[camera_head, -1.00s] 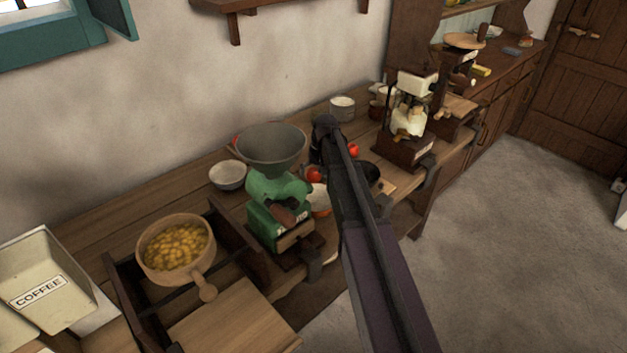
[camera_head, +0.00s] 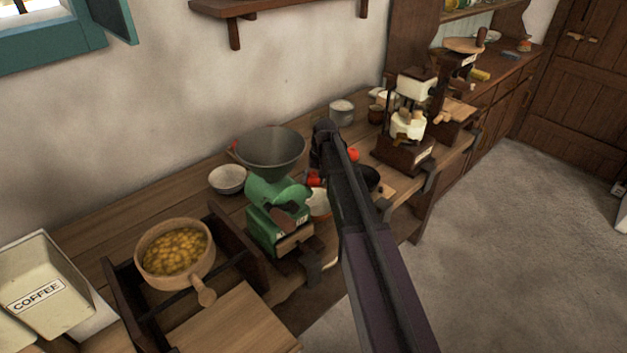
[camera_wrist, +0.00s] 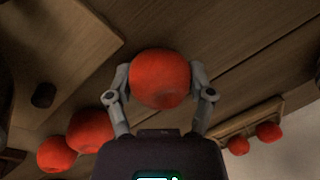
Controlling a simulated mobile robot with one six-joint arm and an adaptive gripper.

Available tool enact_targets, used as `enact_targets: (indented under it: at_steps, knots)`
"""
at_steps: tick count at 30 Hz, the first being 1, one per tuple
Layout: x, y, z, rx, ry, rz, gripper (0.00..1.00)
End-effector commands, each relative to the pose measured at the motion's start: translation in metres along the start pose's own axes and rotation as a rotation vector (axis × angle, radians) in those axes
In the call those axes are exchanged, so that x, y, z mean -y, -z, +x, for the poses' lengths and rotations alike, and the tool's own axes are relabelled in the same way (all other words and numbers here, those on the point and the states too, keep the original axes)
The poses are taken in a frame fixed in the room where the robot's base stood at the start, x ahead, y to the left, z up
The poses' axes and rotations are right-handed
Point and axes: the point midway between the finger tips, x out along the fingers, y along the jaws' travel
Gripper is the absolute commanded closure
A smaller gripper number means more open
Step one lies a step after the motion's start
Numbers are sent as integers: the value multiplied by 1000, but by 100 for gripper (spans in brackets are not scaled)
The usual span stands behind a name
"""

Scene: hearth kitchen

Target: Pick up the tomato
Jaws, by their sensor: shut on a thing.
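In the wrist view, a round red tomato (camera_wrist: 160,79) sits between the two grey fingers of my gripper (camera_wrist: 161,84). The fingers touch it on both sides, so my gripper is shut on it. In the head view, my dark arm reaches over the wooden counter (camera_head: 110,240) and hides the gripper and most of what it holds. Red patches show beside the arm, one at its right (camera_head: 354,154) and one at its left (camera_head: 314,179). I cannot tell which of them is the held tomato.
In the wrist view, other red round things lie at the left (camera_wrist: 90,131) and right (camera_wrist: 268,132). On the counter, a green grinder (camera_head: 277,205), a white bowl (camera_head: 227,179) and a wooden pan (camera_head: 176,250) stand left of my arm. A cream-topped device (camera_head: 410,120) stands at right.

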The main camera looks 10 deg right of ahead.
Motion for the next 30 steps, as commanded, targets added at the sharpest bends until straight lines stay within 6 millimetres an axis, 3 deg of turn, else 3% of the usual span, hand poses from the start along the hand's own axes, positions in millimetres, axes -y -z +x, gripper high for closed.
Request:
enact_targets:
  at_steps: [17,30]
  knots:
    - [2,0,-5,1,-1,-1,80]
    - [8,0,-40,1,0,-1,80]
